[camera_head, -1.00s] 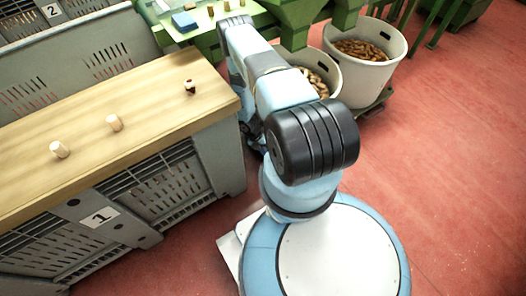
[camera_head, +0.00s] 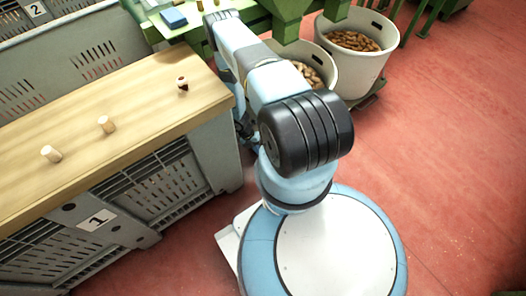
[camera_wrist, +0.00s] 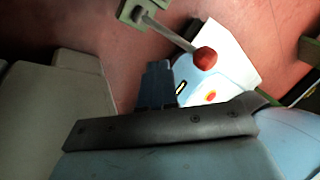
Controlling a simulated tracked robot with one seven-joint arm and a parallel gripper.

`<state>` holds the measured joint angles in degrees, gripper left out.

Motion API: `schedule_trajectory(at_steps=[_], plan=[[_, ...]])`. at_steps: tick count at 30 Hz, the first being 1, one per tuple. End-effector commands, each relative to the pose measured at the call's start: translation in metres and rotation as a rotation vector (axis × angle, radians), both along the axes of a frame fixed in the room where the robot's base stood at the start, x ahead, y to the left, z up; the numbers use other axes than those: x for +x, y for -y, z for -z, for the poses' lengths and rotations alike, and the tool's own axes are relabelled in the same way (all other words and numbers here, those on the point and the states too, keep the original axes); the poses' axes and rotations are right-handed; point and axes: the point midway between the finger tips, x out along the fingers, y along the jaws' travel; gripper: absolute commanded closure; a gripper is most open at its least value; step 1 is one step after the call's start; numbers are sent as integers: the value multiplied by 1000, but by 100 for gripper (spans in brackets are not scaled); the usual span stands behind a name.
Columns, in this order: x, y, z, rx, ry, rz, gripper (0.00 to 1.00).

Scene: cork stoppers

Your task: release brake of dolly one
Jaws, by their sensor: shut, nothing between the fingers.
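In the wrist view a lever with a red ball knob (camera_wrist: 205,58) sticks out from a green bracket (camera_wrist: 146,13). My gripper (camera_wrist: 158,72) is shut and empty, with its dark fingertips to the left of the knob and apart from it in the picture. In the head view my arm hides the gripper and the lever. The grey crate marked 1 (camera_head: 190,160) stands left of my base, with a wooden board (camera_head: 75,128) on top. I cannot make out a dolly under it.
White buckets of corks (camera_head: 345,70) stand beyond my arm. A green bench (camera_head: 155,30) and another grey crate (camera_head: 75,60) are at the back. Red floor (camera_head: 450,170) to the right is clear.

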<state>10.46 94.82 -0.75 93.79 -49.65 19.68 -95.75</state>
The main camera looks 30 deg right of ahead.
Motion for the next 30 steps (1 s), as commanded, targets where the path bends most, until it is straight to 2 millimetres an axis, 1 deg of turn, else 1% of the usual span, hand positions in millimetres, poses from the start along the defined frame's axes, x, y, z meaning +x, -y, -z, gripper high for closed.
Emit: schedule_trajectory(at_steps=[1, 6, 12, 15, 21, 30], plan=[[2, -1, -11, 0, 0, -1, 100], [5, -6, -39, 0, 1, 0, 100], [8, -11, -70, 0, 0, 1, 100], [9, -13, -82, -1, 0, 2, 100], [10, -16, -95, -1, 0, 3, 100], [10, -16, -97, -1, -1, 2, 100]])
